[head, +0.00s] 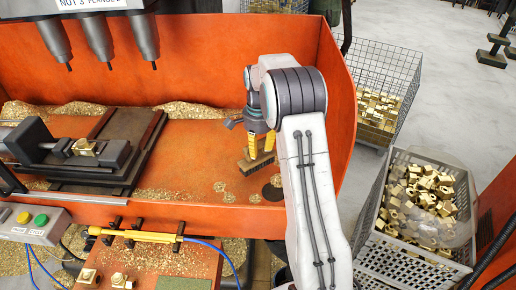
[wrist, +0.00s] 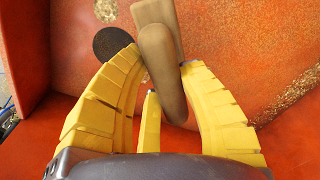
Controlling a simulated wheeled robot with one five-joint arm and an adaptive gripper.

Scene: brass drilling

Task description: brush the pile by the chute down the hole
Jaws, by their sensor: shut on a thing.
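My gripper (head: 262,145) has yellow fingers shut on the wooden handle of a brush (head: 256,165). Its bristles hang down over the orange tray floor (head: 190,150); I cannot tell whether they touch it. The wrist view shows the brush handle (wrist: 162,60) between the fingers (wrist: 160,95). A dark round hole (head: 272,192) lies in front of the brush, partly behind my arm; in the wrist view the hole (wrist: 112,43) is left of the handle. Small brass chip piles lie near it, one (head: 254,198) just left of the hole and others (head: 219,187) farther left.
A vise (head: 95,150) stands on the left under drill spindles (head: 98,38). Swarf (head: 215,112) lines the back wall. The orange right wall (head: 338,100) is close to my arm. A wire basket (head: 385,62) and a grey crate (head: 395,245) of brass parts stand outside.

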